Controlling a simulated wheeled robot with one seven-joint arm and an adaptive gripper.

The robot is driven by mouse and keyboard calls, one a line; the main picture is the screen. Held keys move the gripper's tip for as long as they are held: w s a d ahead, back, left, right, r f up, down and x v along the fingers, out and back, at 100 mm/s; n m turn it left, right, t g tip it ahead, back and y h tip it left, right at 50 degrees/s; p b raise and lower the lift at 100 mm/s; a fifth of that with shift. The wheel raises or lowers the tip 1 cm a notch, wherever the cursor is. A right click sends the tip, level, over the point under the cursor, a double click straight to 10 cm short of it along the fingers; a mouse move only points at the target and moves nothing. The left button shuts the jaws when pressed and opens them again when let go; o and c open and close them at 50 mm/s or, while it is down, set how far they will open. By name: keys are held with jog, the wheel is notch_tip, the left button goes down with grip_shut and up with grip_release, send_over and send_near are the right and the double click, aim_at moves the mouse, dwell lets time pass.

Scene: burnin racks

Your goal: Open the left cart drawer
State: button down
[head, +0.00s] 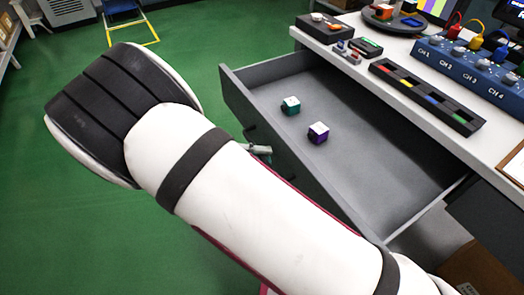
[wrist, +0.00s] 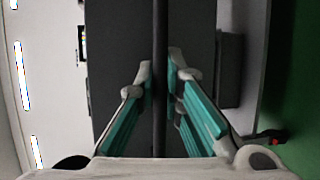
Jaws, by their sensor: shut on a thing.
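The grey cart drawer (head: 380,165) stands pulled out from under the white worktop in the head view, its inside open to view. A teal cube (head: 291,106) and a purple cube (head: 318,133) with pale tops lie in it. In the wrist view, my gripper (wrist: 161,74) has its teal-padded fingers on both sides of a dark bar handle (wrist: 160,30), shut on it. The dark drawer front (wrist: 122,45) fills the view behind the bar. In the head view my arm hides most of the handle and gripper; only a small grey part of the gripper (head: 259,150) shows.
The white worktop (head: 372,88) carries a black tray with coloured slots (head: 425,96) and a blue channel box (head: 470,62). A cardboard box (head: 478,270) is at the lower right. Green floor (head: 235,45) is clear left of the drawer.

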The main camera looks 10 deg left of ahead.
jog(key=c, duration=2)
grip_release()
jog(key=shift+o, duration=0.2)
jog(key=shift+a, duration=0.1)
jog(key=v, duration=1.1)
jog(key=shift+a, duration=0.4)
jog(key=shift+s+r, duration=0.1)
jog(key=shift+r, duration=0.05)
